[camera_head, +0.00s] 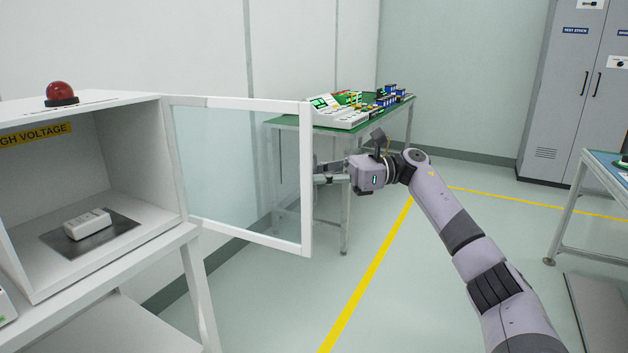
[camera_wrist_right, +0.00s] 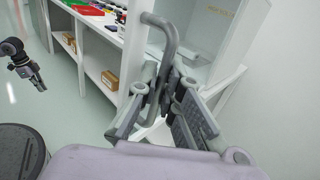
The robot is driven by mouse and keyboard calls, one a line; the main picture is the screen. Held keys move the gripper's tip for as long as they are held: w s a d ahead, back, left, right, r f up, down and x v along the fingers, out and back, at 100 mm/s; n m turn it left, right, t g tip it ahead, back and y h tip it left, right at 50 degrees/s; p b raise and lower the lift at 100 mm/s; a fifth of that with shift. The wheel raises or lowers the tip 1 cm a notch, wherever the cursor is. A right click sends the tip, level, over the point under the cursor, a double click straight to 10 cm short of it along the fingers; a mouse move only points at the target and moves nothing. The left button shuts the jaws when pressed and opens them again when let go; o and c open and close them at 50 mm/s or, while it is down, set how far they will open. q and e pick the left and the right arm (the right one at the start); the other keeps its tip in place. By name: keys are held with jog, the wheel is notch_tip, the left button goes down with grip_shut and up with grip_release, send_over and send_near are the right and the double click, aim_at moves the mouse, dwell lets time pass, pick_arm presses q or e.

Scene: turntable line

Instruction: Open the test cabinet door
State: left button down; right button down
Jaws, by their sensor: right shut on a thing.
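The test cabinet (camera_head: 150,135) stands at the left in the head view, with a yellow high-voltage label. Its white-framed glass door (camera_head: 306,215) is swung wide open to the right, and the inside is exposed. My right gripper (camera_head: 322,173) is at the door's free edge. In the wrist view the right gripper (camera_wrist_right: 163,90) is shut on the grey bent door handle (camera_wrist_right: 170,38); the fingers hide part of the bar. The head view barely shows the handle. What looks like my left gripper (camera_wrist_right: 27,70) is small at the wrist view's left edge, its jaws unclear.
A white device (camera_head: 87,225) lies on a dark plate inside the cabinet. A red beacon (camera_head: 60,92) sits on top. A green-topped table (camera_head: 285,123) with parts stands behind the door. A grey locker (camera_head: 565,90) is at the far right. The floor around my right arm is open.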

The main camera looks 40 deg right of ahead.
pick_arm(q)
jog(key=shift+w+d+r, duration=0.1)
jog(key=shift+d, duration=0.1)
pick_arm(e)
jog(key=shift+w+d+f, duration=0.1)
jog(key=shift+d, duration=0.15)
jog(key=c, duration=1.7)
grip_release()
jog(key=shift+d, duration=0.1)
jog(key=v, duration=1.2)
pick_arm(q)
jog(key=shift+d, duration=0.1)
